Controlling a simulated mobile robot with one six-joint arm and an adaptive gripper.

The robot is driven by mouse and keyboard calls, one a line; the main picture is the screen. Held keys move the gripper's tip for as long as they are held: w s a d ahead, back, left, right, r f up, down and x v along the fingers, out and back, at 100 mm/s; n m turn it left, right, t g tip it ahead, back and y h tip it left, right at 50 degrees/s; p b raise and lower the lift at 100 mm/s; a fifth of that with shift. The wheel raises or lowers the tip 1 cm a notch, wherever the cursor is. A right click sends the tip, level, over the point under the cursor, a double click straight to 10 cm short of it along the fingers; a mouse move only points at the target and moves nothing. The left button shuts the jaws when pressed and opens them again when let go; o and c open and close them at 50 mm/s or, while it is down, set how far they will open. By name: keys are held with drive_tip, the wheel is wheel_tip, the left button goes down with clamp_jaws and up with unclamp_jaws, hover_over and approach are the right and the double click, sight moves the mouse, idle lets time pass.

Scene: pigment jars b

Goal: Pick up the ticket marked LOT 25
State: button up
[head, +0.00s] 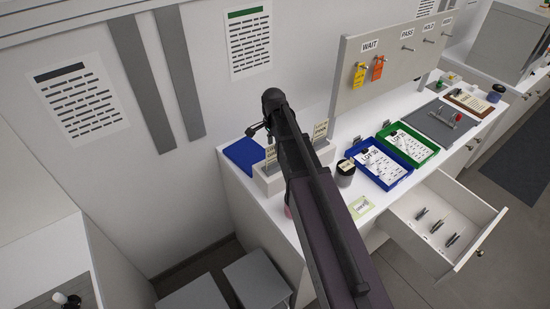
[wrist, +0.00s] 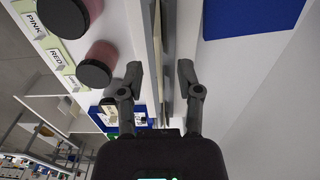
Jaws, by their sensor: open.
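Cream tickets stand upright in a pale holder (head: 268,187) on the white counter. The left ticket (head: 271,153) and the right ticket (head: 320,130) show in the head view with LOT lettering; their numbers are too small to read surely. My arm hides the middle of the holder. In the wrist view my gripper (wrist: 158,72) is open, its fingers on either side of thin upright edges (wrist: 157,45) seen nearly edge-on. No ticket face or number can be read there, and I cannot tell whether a finger touches them. In the head view my arm largely hides the gripper.
Dark-lidded jars (wrist: 95,72) stand beside PINK and RED labels. A blue pad (head: 244,154) lies left of the holder. Blue (head: 409,177) and green (head: 433,150) trays stand to the right. A drawer (head: 478,238) is pulled out. A hook board (head: 385,87) rises behind.

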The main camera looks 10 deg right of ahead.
sight(274, 151)
drive_tip(key=shift+f+b, duration=1.65)
drive_tip(key=shift+f, duration=0.3)
drive_tip(key=shift+d, duration=0.1)
clamp_jaws()
